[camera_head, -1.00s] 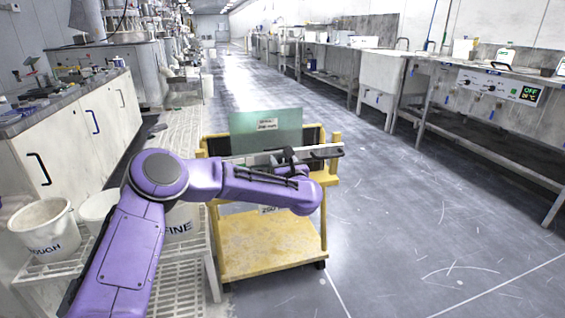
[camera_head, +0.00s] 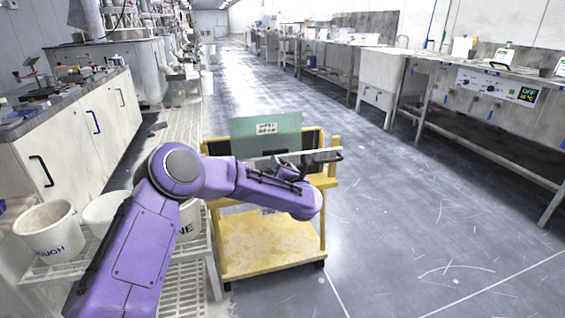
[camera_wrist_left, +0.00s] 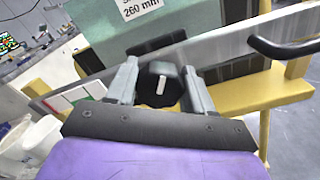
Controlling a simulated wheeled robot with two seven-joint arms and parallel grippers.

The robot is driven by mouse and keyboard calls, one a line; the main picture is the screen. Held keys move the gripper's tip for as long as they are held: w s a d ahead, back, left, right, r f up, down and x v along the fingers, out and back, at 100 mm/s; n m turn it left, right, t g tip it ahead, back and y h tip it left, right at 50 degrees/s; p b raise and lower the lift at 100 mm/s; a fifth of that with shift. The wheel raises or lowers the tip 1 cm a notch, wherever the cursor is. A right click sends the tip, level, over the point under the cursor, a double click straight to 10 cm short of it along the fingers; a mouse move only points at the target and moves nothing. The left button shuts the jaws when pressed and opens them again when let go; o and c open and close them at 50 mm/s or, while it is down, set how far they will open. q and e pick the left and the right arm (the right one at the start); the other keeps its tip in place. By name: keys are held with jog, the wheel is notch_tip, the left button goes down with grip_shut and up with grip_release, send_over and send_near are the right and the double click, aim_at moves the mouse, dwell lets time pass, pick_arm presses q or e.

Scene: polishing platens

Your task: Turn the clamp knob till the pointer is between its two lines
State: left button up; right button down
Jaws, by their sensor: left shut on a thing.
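The black clamp knob (camera_wrist_left: 158,74) shows in the left wrist view, with a white pointer mark (camera_wrist_left: 160,87) standing almost upright in the picture. My left gripper (camera_wrist_left: 160,66) has a grey finger on each side of the knob and is shut on it. The knob sits on a pale metal bar (camera_wrist_left: 225,42) in front of a green plate (camera_wrist_left: 95,28). A label with green and red patches (camera_wrist_left: 75,97) is on the bar, left of the gripper. I cannot make out the two lines. In the head view, my left wrist hides the knob. My right gripper is not in view.
A yellow cart (camera_head: 270,245) carries the plate and bar. A black handle (camera_wrist_left: 285,47) sticks out at the bar's right. White buckets (camera_head: 48,232) stand on a rack at the left. The floor (camera_head: 420,220) right of the cart is clear.

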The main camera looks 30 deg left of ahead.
pick_arm(q)
jog(key=shift+m+p, duration=0.75)
jog(key=shift+m, duration=0.75)
jog(key=shift+f, duration=0.1)
jog(key=o, duration=1)
jog(key=shift+d, duration=0.1)
jog(key=p+v, duration=0.1)
jog(key=v, duration=0.9)
jog(key=shift+d, duration=0.2)
jog(key=shift+m, duration=0.3)
